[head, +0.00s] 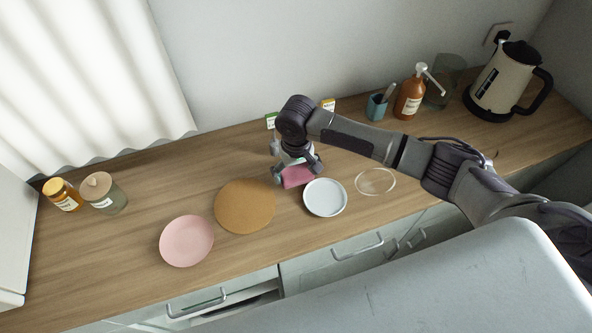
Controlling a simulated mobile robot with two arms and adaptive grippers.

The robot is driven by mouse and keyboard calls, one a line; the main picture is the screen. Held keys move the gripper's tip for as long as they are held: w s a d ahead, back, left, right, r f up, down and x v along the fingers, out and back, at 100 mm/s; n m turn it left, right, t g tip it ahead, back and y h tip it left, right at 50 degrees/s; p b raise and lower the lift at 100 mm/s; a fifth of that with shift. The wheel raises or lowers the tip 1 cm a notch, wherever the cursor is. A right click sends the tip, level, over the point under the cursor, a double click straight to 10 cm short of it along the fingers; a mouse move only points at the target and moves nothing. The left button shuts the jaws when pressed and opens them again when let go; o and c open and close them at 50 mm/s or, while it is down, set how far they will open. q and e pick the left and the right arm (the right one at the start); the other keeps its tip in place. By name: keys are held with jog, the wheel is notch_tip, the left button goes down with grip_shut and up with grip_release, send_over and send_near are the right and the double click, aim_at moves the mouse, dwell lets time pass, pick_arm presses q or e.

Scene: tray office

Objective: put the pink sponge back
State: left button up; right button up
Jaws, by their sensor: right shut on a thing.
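The pink sponge (296,177) is at the middle of the wooden counter, behind the white plate and right of the round cork mat. My right gripper (297,170) points down over it and is shut on it; the arm and fingers hide part of the sponge. I cannot tell whether the sponge touches the counter. My left gripper is not in view.
Near the sponge are the white plate (325,198), a clear glass dish (375,181), the cork mat (245,207) and a pink plate (186,241). Jars (104,194) stand at left. A blue cup (376,107), brown pump bottle (410,95) and kettle (503,83) stand at back right.

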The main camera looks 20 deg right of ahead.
aim_at(296, 173)
jog(key=shift+f, duration=0.3)
jog(key=o, duration=0.7)
notch_tip(296, 173, up, 13)
jog(key=shift+s+f+b, duration=0.15)
jog(key=shift+b, duration=0.9)
